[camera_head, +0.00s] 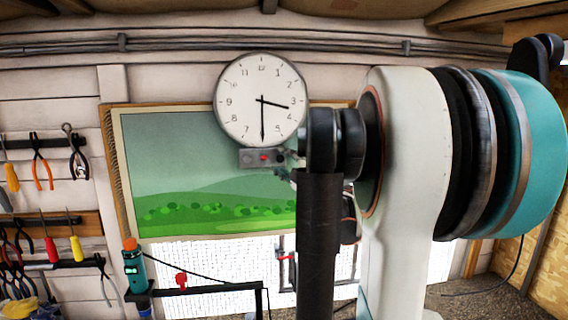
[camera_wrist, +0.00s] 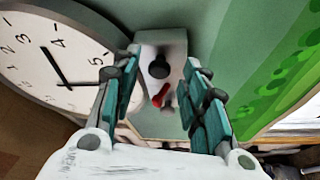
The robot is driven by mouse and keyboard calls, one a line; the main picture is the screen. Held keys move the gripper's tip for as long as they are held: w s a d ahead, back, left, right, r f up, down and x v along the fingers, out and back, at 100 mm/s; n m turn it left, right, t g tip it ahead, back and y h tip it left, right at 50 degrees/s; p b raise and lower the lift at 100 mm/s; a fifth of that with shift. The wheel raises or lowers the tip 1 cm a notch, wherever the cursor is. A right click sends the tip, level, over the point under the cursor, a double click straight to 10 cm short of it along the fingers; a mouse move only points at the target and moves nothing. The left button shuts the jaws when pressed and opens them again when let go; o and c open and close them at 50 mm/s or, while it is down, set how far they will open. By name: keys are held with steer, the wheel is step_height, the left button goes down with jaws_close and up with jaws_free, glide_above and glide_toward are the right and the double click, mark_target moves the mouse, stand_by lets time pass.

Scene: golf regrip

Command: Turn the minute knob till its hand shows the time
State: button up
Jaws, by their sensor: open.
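The round white wall clock (camera_head: 240,110) shows its shorter hand between 3 and 4 and its longer hand at 6. In the wrist view the clock (camera_wrist: 28,75) is partly cut off at the left. Below it is a grey control box (camera_head: 247,165) with a red knob (camera_head: 264,157) and a dark knob (camera_head: 280,157). The wrist view shows the box (camera_wrist: 172,42), the dark knob (camera_wrist: 159,67) and the red knob (camera_wrist: 161,95). I cannot tell which is the minute knob. My gripper (camera_wrist: 162,64) is open, its fingers either side of the knobs; contact is unclear.
A green landscape picture (camera_head: 160,165) hangs behind the clock and box. Tools (camera_head: 40,170) hang on the left wall. A teal device (camera_head: 134,268) with an orange top and small display stands lower left; its display is too small to read. My arm covers the right.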

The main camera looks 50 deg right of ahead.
steer(key=r+v, duration=0.1)
steer(key=v, duration=0.5)
steer(key=shift+s+f, duration=0.4)
steer(key=shift+f, duration=0.15)
steer(key=shift+a, duration=0.1)
